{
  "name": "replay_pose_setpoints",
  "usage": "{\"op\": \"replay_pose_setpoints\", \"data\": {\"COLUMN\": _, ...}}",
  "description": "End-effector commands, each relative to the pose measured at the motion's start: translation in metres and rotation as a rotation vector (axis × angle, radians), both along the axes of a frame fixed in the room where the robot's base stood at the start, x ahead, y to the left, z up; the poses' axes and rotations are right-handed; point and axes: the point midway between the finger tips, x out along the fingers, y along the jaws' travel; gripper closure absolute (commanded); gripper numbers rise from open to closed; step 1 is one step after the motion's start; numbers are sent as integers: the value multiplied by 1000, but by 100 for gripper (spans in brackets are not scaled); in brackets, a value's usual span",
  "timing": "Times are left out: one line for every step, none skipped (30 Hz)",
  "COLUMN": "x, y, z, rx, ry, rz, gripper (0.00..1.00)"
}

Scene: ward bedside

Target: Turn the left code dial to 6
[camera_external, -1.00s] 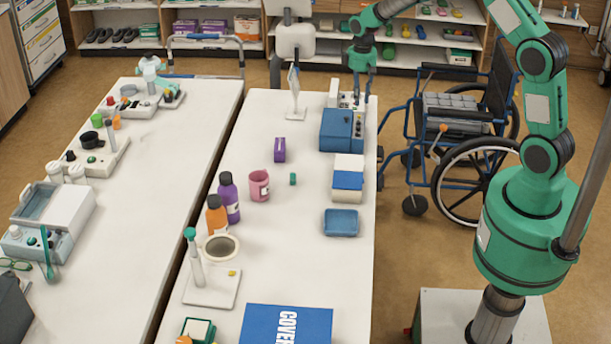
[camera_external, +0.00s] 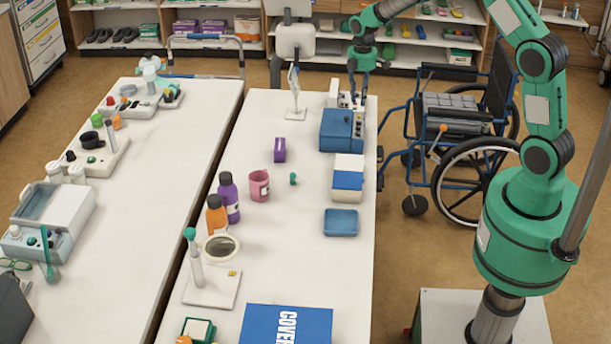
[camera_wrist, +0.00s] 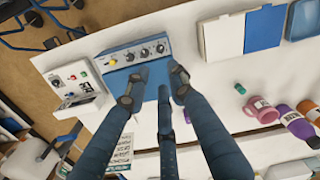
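The blue box (camera_wrist: 136,60) with a grey dial panel lies ahead of my fingertips in the wrist view. Its panel carries a row of black dials: a left one (camera_wrist: 129,57), a middle one (camera_wrist: 145,53) and a right one (camera_wrist: 160,48). The numbers are too small to read. My gripper (camera_wrist: 153,86) has its fingers spread apart, with nothing seen between them. The fingers cover part of the box's body. In the external view, my gripper (camera_external: 360,72) is at the far end of the table, above the blue box (camera_external: 341,130); contact cannot be told.
A white switch panel (camera_wrist: 76,80) stands beside the box. A white-and-blue box (camera_external: 348,178) and a blue tray (camera_external: 341,222) lie nearer on the same table. A stand (camera_external: 295,95) is to the left. The wheelchair (camera_external: 455,140) is beyond the table's right edge.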

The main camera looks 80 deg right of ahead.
Motion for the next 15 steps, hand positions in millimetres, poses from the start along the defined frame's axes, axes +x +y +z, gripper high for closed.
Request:
{"op": "replay_pose_setpoints", "data": {"x": 0, "y": 0, "z": 0, "rx": 0, "ry": 0, "rz": 72, "gripper": 76}}
{"op": "replay_pose_setpoints", "data": {"x": 0, "y": 0, "z": 0, "rx": 0, "ry": 0, "rz": 122, "gripper": 76}}
{"op": "replay_pose_setpoints", "data": {"x": 0, "y": 0, "z": -1, "rx": 0, "ry": 0, "rz": 188, "gripper": 76}}
{"op": "replay_pose_setpoints", "data": {"x": 0, "y": 0, "z": -1, "rx": 0, "ry": 0, "rz": 238, "gripper": 76}}
{"op": "replay_pose_setpoints", "data": {"x": 0, "y": 0, "z": -1, "rx": 1, "ry": 0, "rz": 286, "gripper": 76}}
{"op": "replay_pose_setpoints", "data": {"x": 0, "y": 0, "z": -1, "rx": 1, "ry": 0, "rz": 353, "gripper": 76}}
{"op": "replay_pose_setpoints", "data": {"x": 0, "y": 0, "z": -1, "rx": 1, "ry": 0, "rz": 403, "gripper": 76}}
{"op": "replay_pose_setpoints", "data": {"x": 0, "y": 0, "z": -1, "rx": 1, "ry": 1, "rz": 452, "gripper": 76}}
{"op": "replay_pose_setpoints", "data": {"x": 0, "y": 0, "z": -1, "rx": 1, "ry": 1, "rz": 518, "gripper": 76}}
{"op": "replay_pose_setpoints", "data": {"x": 0, "y": 0, "z": -1, "rx": 1, "ry": 1, "rz": 567, "gripper": 76}}
{"op": "replay_pose_setpoints", "data": {"x": 0, "y": 0, "z": -1, "rx": 1, "ry": 1, "rz": 616, "gripper": 76}}
{"op": "replay_pose_setpoints", "data": {"x": 0, "y": 0, "z": -1, "rx": 1, "ry": 1, "rz": 679, "gripper": 76}}
{"op": "replay_pose_setpoints", "data": {"x": 0, "y": 0, "z": -1, "rx": 1, "ry": 1, "rz": 723, "gripper": 76}}
{"op": "replay_pose_setpoints", "data": {"x": 0, "y": 0, "z": -1, "rx": 1, "ry": 1, "rz": 766, "gripper": 76}}
{"op": "replay_pose_setpoints", "data": {"x": 0, "y": 0, "z": -1, "rx": 1, "ry": 1, "rz": 819, "gripper": 76}}
